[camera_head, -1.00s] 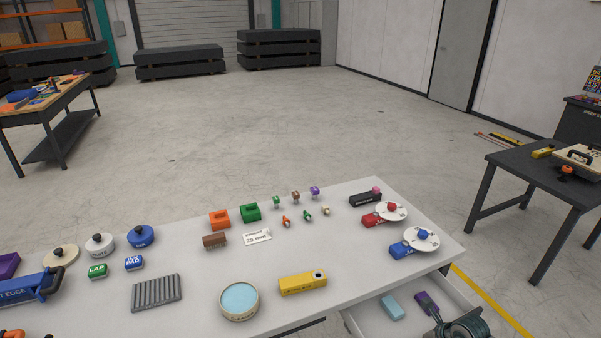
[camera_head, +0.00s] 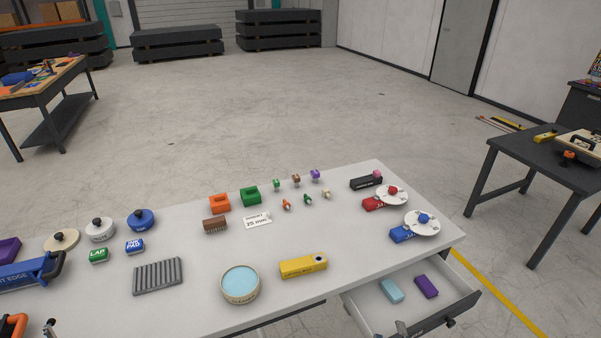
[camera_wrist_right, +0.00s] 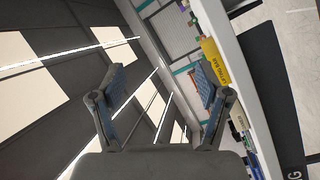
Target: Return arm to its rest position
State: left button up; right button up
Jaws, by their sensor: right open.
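My right gripper (camera_head: 402,328) shows only as grey tips at the bottom edge of the head view, by the front of the open drawer (camera_head: 366,318). In the right wrist view it (camera_wrist_right: 160,85) has its two blue-padded fingers spread apart with nothing between them. A light blue block (camera_head: 392,291) and a purple block (camera_head: 426,286) lie in the drawer, apart from the gripper. The rest of the right arm is hidden below the head view. My left gripper is not visible.
The white table (camera_head: 350,235) holds a yellow block (camera_head: 303,266), a round tin (camera_head: 240,284), a ribbed grey plate (camera_head: 158,277) and two white dials (camera_head: 421,222). The drawer juts out at the table's right front. A dark table (camera_head: 540,160) stands right; open floor lies beyond.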

jog(key=s+d+f+m+g+h, duration=0.3)
jog(key=s+f+m+g, duration=0.55)
jog(key=s+f, duration=0.5)
jog(key=s+a+f+m+g+y, duration=0.1)
jog(key=s+a+f+g, duration=0.25)
jog(key=s, duration=0.35)
jog(key=s+a+f+g+y, duration=0.2)
jog(key=s+f+g, duration=0.15)
jog(key=s, duration=0.35)
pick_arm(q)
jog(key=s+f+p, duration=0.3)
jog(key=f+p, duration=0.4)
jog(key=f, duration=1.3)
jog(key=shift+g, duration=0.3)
pick_arm(e)
jog(key=s+f, duration=0.2)
jog(key=f, duration=0.8)
jog(key=s+f+g, duration=0.1)
jog(key=s+f, duration=0.1)
jog(key=f, duration=0.8)
jog(key=shift+d, duration=0.3)
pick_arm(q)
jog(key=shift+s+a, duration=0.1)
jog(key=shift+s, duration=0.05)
